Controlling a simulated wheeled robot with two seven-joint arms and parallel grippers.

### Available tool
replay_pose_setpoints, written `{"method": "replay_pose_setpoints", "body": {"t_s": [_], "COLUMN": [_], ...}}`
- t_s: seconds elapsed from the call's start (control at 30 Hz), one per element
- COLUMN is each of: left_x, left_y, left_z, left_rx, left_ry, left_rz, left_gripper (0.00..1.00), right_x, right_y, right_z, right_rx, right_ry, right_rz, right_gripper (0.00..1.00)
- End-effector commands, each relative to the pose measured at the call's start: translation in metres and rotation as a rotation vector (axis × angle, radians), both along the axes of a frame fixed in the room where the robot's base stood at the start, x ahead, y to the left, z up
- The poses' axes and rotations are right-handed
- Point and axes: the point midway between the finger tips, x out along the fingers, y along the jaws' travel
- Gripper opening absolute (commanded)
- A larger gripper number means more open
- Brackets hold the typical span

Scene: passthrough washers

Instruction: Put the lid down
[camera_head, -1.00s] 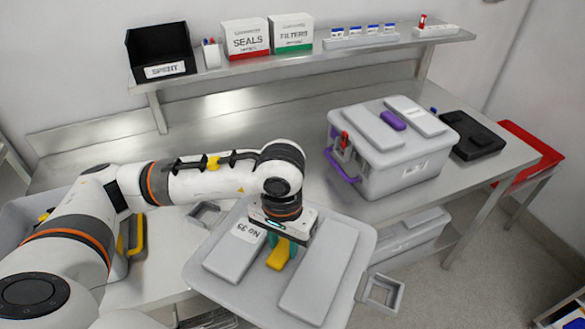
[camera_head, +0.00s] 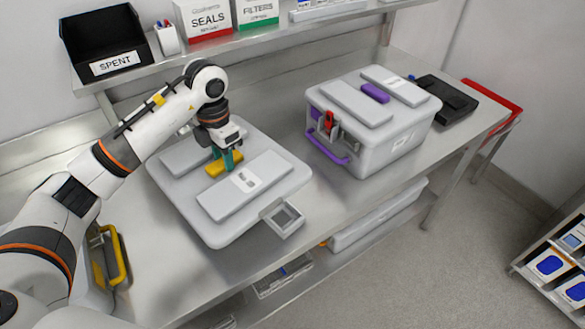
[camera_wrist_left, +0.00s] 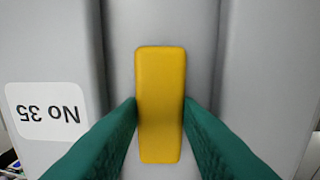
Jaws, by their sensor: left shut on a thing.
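The lid (camera_head: 165,184) is a grey, rounded plate with two raised panels and a yellow handle (camera_head: 217,169) between them. My left gripper (camera_head: 228,158) is shut on the yellow handle. In the left wrist view, the green fingers (camera_wrist_left: 160,115) press both sides of the handle (camera_wrist_left: 160,70), and a "No 35" label (camera_wrist_left: 47,112) shows upside down on one panel. The lid looks about level over the left part of the steel bench. I cannot tell whether it touches what is below it. My right gripper is not in view.
A closed grey case (camera_head: 375,140) with purple handles stands to the right, a black case (camera_head: 445,100) behind it. A small grey square frame (camera_head: 284,218) sticks out by the lid's front right edge. A yellow-handled item (camera_head: 110,255) lies at left. Bare bench (camera_head: 270,120) shows behind the lid.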

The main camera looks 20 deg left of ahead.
Motion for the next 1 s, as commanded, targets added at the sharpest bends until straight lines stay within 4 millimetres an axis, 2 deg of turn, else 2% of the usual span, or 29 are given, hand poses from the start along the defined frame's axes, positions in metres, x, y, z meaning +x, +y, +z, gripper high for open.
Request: {"method": "replay_pose_setpoints", "body": {"t_s": [0.1,0.3,0.5,0.8,1.0], "left_x": [0.008,0.014,0.015,0.015,0.015], "left_y": [0.014,0.027,0.029,0.029,0.029], "left_z": [-0.003,-0.005,-0.01,-0.058,-0.072], "left_rx": [-0.001,-0.001,-0.001,0.0,-0.001], "left_ry": [-0.001,-0.001,0.0,0.001,-0.001], "left_rz": [0.271,0.535,0.591,0.589,0.588], "left_gripper": [0.0,0.0,0.0,0.0,0.0], "right_x": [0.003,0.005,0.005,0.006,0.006], "right_y": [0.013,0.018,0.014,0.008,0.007], "right_z": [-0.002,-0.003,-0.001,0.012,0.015], "right_rx": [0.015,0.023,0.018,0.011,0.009], "right_ry": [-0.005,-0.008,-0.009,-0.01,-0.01], "right_rz": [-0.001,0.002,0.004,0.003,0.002], "right_gripper": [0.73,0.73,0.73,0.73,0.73]}}
